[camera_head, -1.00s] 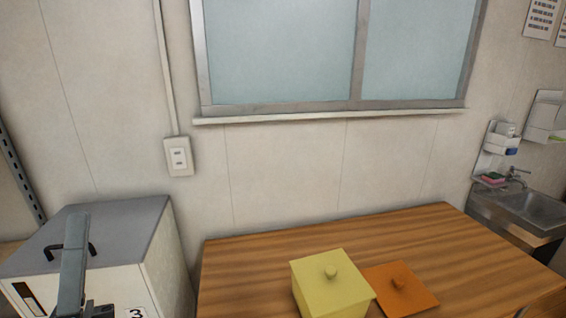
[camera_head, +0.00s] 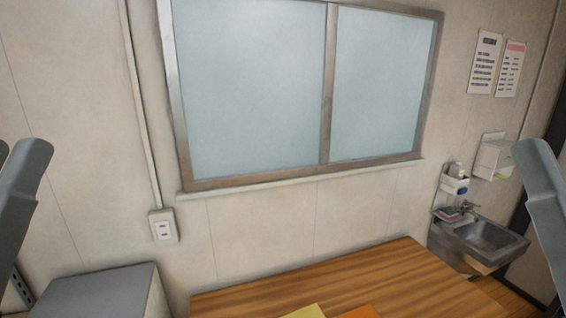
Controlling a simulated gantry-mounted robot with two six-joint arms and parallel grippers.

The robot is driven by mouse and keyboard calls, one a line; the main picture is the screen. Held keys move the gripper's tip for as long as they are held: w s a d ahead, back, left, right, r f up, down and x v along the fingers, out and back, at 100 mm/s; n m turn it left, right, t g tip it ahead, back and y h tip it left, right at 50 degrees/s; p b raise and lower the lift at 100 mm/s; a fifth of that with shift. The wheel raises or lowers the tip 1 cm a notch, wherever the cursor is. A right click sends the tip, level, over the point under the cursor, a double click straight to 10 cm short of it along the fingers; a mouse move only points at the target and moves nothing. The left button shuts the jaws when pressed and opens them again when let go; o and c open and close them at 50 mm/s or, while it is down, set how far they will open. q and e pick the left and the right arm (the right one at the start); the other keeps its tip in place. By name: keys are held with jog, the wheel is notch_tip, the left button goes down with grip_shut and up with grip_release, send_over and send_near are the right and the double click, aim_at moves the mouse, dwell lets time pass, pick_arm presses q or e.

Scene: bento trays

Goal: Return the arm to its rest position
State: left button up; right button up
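A grey link of my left arm (camera_head: 22,190) stands raised at the left edge of the head view. A grey link of my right arm (camera_head: 548,205) stands raised at the right edge. No fingertips show on either arm, so both grippers are out of view.
A wooden table (camera_head: 340,275) fills the bottom middle, with slivers of a yellow box (camera_head: 302,312) and an orange piece (camera_head: 360,312) at the lower edge. A grey-topped box (camera_head: 95,295) stands at lower left.

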pick_arm(q)
notch_tip(320, 180, up, 18)
jog(key=p, duration=1.4)
pick_arm(e)
notch_tip(320, 180, up, 18)
pick_arm(q)
jog(key=shift+f, duration=0.1)
pick_arm(e)
jog(key=shift+f, duration=0.1)
